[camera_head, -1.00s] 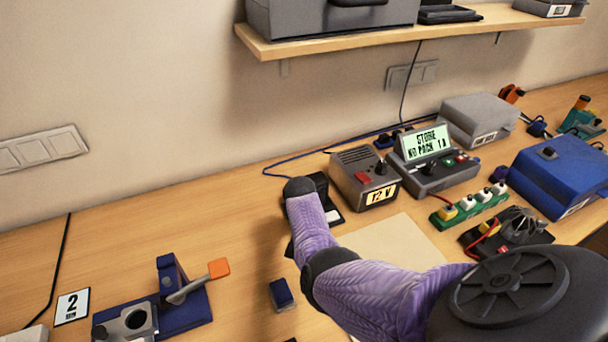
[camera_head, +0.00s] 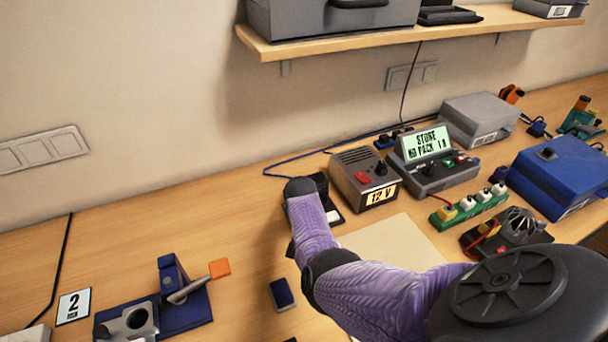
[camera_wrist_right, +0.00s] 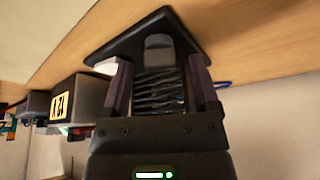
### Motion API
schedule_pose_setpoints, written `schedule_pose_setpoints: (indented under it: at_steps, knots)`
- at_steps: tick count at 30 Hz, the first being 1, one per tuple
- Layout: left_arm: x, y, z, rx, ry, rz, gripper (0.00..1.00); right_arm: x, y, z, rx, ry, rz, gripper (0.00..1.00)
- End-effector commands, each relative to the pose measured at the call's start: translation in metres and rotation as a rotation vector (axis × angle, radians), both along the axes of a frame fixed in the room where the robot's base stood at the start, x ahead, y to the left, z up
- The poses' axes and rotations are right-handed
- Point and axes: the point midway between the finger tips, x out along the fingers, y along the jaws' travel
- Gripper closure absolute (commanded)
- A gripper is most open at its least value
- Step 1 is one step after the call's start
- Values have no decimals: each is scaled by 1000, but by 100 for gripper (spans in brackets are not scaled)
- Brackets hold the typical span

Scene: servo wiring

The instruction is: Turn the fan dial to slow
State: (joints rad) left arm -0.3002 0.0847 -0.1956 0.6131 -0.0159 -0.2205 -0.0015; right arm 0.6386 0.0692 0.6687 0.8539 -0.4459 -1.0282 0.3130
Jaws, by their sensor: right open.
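A black panel with a grey knob (camera_wrist_right: 158,47) shows in the right wrist view. I take this knob to be the fan dial, but no speed mark on it is readable. My right gripper (camera_wrist_right: 158,80) is open, with one finger on each side, just below the knob in the picture. I cannot tell whether the fingers touch it. Dark ribbed lines show between the fingers. In the head view the black device (camera_head: 336,216) is mostly hidden behind my right arm, and the gripper is hidden too. My left gripper is not in view.
A 12 V supply box (camera_head: 362,178) stands right beside the black device. A console with a lit display (camera_head: 428,142) is behind it. A blue box (camera_head: 560,175) and a green power strip (camera_head: 468,207) are at the right. A blue clamp fixture (camera_head: 185,305) is at the front left.

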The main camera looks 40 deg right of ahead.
Motion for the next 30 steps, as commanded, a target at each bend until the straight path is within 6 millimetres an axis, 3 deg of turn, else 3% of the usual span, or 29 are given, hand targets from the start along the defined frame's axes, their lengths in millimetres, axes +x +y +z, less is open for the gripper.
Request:
schedule_pose_setpoints:
  at_steps: [6,12,30]
  knots:
    - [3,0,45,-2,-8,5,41,-12,14,54,0,-3,-1,23]
    - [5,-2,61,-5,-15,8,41,-22,24,85,0,-1,0,23]
    - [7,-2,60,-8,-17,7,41,-25,26,88,0,0,0,23]
